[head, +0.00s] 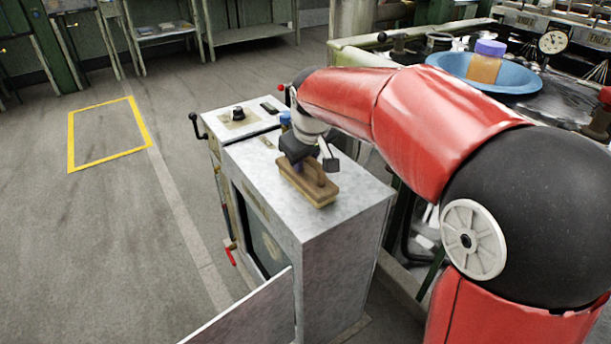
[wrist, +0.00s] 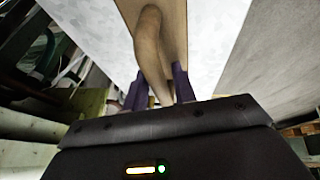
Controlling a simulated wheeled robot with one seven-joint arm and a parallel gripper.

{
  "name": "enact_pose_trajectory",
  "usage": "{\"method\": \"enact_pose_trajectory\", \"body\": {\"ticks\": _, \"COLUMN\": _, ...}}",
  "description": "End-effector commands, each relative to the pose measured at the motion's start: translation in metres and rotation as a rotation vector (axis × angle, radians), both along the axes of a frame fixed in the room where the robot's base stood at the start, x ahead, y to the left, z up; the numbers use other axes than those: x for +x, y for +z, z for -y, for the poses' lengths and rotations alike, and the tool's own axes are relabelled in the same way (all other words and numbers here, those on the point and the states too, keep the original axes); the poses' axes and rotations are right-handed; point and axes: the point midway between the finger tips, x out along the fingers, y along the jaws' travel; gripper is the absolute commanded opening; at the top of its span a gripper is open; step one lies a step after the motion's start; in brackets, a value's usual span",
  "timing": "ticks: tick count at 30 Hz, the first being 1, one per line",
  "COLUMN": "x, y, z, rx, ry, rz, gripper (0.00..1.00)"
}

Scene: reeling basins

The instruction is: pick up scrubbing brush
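The scrubbing brush (head: 316,194) has a wooden block, pale bristles underneath and a raised brown handle. It lies on the flat grey top of a metal cabinet (head: 262,160). My gripper (head: 314,166) is directly over the brush, reaching down to its handle. In the wrist view, the brush handle (wrist: 150,45) runs down between the two purple fingers of my gripper (wrist: 159,92). The fingers are apart, one on each side of the handle, and the right one looks very close to it.
A grey cabinet door (head: 245,312) hangs open at the front. A blue-capped item (head: 285,119) is behind my gripper. The floor at left is clear.

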Motion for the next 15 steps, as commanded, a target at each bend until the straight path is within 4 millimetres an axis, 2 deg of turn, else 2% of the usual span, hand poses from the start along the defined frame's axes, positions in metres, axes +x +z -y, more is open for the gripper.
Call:
{"method": "enact_pose_trajectory", "body": {"ticks": 2, "x": -0.0001, "y": 0.0002, "z": 0.0, "rx": 0.0, "ry": 0.0, "rz": 0.0, "gripper": 0.27}}
{"method": "enact_pose_trajectory", "body": {"ticks": 8, "x": -0.0002, "y": 0.0003, "z": 0.0001, "rx": 0.0, "ry": 0.0, "rz": 0.0, "gripper": 0.01}}
{"method": "enact_pose_trajectory", "body": {"ticks": 15, "x": -0.0001, "y": 0.0009, "z": 0.0, "rx": 0.001, "ry": 0.0, "rz": 0.001, "gripper": 0.0}}
